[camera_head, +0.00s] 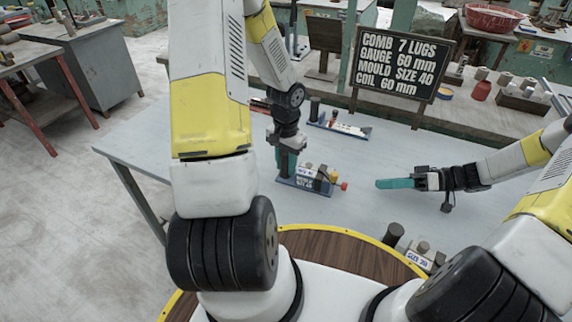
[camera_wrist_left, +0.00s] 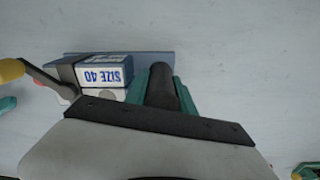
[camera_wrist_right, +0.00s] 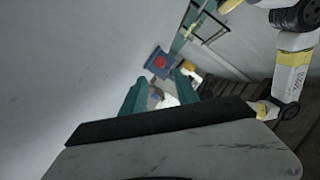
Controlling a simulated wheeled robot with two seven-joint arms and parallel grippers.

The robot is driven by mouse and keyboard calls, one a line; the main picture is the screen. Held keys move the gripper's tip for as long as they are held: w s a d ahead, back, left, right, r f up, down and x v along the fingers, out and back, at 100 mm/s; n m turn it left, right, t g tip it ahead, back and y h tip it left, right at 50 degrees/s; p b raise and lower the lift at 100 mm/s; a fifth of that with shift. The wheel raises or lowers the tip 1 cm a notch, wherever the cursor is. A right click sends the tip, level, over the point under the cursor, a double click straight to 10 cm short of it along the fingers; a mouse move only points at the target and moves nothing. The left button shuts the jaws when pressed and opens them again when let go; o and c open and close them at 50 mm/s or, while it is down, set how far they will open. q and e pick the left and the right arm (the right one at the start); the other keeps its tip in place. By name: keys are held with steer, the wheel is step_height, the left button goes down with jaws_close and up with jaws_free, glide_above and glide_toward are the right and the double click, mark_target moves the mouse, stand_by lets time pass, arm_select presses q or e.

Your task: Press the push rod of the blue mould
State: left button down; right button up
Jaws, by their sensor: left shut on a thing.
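The blue mould (camera_head: 302,184), labelled size 40, sits on the grey table; its label (camera_wrist_left: 105,74) faces the left wrist view. A red-tipped rod end (camera_head: 344,186) sticks out at its right, beside a yellow-tipped lever (camera_head: 333,173). My left gripper (camera_head: 286,168) points down at the mould's left end. Its teal fingers are shut on a dark upright post (camera_wrist_left: 160,88) of the mould. My right gripper (camera_head: 380,184) is level, to the right of the red end and apart from it. In the right wrist view its fingers stand apart with nothing between them.
A second mould (camera_head: 345,129) on a blue base stands further back. A third, labelled mould (camera_head: 420,258) is near the front, by the wooden yellow-edged surface (camera_head: 330,245). A black sign (camera_head: 402,66) stands behind. The table between the right gripper and mould is clear.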

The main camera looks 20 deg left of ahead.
stand_by(0.4)
jaws_close()
steer(key=s+d+m+t, duration=0.1)
steer(key=m, duration=0.2)
steer(key=s+d+m+t, duration=0.1)
steer(key=d+m, duration=0.1)
steer(key=m, duration=0.1)
steer(key=s+d+r+m+t, duration=0.1)
steer(key=d+m, duration=0.1)
steer(key=m, duration=0.2)
steer(key=shift+d+r+t, duration=0.1)
steer(key=shift+t, duration=0.2)
steer(key=shift+s+d+m+t+h, duration=0.2)
steer(key=shift+d+m, duration=0.05)
steer(key=shift+m, duration=0.4)
steer(key=shift+s+d+m+t+h, duration=0.2)
steer(key=shift+d+m, duration=0.05)
steer(key=shift+m, duration=0.4)
